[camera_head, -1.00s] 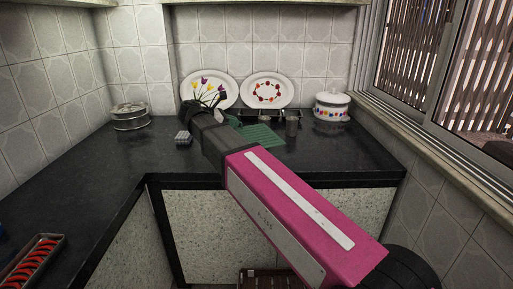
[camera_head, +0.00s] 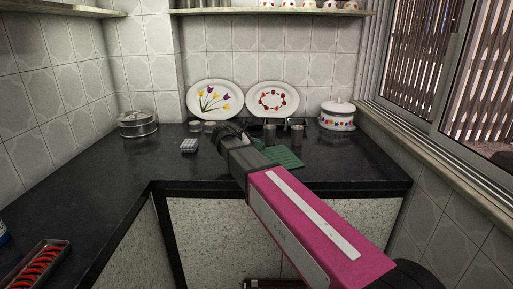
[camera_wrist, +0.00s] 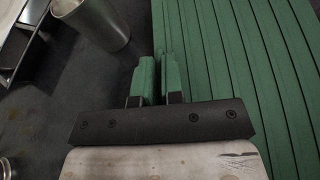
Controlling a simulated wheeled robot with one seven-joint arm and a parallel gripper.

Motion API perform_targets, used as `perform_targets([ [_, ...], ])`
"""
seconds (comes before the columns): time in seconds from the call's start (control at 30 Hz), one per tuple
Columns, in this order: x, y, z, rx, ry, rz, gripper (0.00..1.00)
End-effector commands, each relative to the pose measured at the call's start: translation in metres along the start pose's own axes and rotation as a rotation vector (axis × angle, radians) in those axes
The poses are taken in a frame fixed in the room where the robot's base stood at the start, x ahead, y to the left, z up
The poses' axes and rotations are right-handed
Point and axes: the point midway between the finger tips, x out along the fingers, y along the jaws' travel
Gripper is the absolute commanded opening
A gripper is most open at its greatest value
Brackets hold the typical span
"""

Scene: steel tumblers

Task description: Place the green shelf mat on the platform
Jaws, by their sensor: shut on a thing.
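The ribbed green shelf mat (camera_head: 285,157) shows on or just above the dark counter in the head view, partly hidden by my arm. In the wrist view the mat (camera_wrist: 240,50) fills the right side. My gripper (camera_wrist: 160,75) is shut at the mat's left edge, with green on both fingers; the exact grip is hard to see. In the head view the gripper's tips are hidden behind my wrist. I cannot tell which surface is the platform.
Steel tumblers (camera_head: 297,134) stand just behind the mat; one tumbler (camera_wrist: 92,22) is close to my gripper. A white pot (camera_head: 338,115) is at right, a round steel tin (camera_head: 137,123) at left. Two plates (camera_head: 272,99) lean on the wall.

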Motion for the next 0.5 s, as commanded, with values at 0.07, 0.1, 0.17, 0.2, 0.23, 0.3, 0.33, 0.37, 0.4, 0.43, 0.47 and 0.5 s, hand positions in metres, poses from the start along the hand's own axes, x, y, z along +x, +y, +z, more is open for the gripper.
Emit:
perform_targets([
  [0.07,0.0033,-0.0012,-0.0082,-0.002,-0.001,-0.001,0.00],
  [0.1,0.0039,-0.0014,-0.0096,-0.001,-0.001,-0.001,0.00],
  [0.17,0.0039,-0.0014,-0.0099,0.000,0.000,0.000,0.00],
  [0.2,0.0038,-0.0014,-0.0096,0.000,0.000,0.000,0.00],
  [0.23,0.0037,-0.0014,-0.0095,0.001,0.000,0.000,0.00],
  [0.3,0.0037,-0.0014,-0.0096,0.001,0.000,0.000,0.15],
  [0.33,0.0037,-0.0014,-0.0095,0.001,0.000,0.000,0.24],
  [0.37,0.0037,-0.0014,-0.0095,0.001,0.000,0.000,0.34],
  [0.4,0.0037,-0.0014,-0.0095,0.001,0.000,0.000,0.34],
  [0.43,0.0036,-0.0014,-0.0094,0.000,0.000,0.000,0.34],
  [0.47,0.0036,-0.0014,-0.0094,0.000,0.000,0.000,0.34],
  [0.5,0.0036,-0.0013,-0.0094,0.000,0.000,0.000,0.34],
])
